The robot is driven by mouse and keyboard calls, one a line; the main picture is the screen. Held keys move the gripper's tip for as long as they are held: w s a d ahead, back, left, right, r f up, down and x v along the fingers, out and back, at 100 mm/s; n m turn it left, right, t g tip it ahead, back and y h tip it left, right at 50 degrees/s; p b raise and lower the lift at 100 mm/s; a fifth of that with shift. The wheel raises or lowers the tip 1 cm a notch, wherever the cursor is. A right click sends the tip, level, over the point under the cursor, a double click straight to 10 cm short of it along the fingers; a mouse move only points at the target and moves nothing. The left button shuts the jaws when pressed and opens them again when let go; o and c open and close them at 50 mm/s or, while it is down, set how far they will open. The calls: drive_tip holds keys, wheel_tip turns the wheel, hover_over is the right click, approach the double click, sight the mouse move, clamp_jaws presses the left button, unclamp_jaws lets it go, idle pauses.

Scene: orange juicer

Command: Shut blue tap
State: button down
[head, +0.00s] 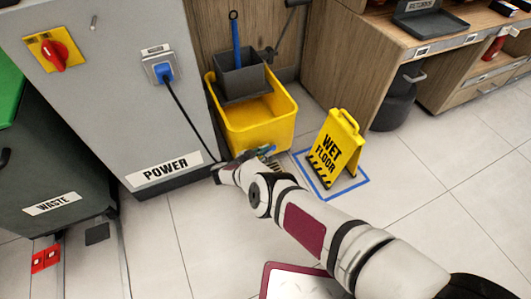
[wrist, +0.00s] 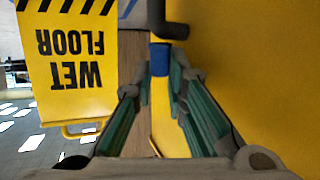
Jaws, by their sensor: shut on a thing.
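The blue tap (wrist: 160,58) shows in the wrist view as a small blue piece just below a dark grey pipe (wrist: 168,30), beside a yellow wall. In the head view a bit of blue (head: 266,149) shows low at the front of the yellow mop bucket (head: 262,124), partly hidden by my gripper. My gripper (wrist: 160,82) has its two green-padded fingers on either side of the blue tap, shut on it at the fingertips. How far the tap is turned cannot be told.
A yellow wet floor sign (head: 335,150) stands close right of my gripper, inside a blue floor outline. The grey power cabinet (head: 110,100) with a hanging cable (head: 190,122) is on the left. A wooden desk (head: 345,60) stands behind. Open floor lies to the right.

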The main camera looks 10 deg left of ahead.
idle(0.4)
drive_tip(key=c, duration=1.6)
unclamp_jaws()
drive_tip(key=v, duration=0.8)
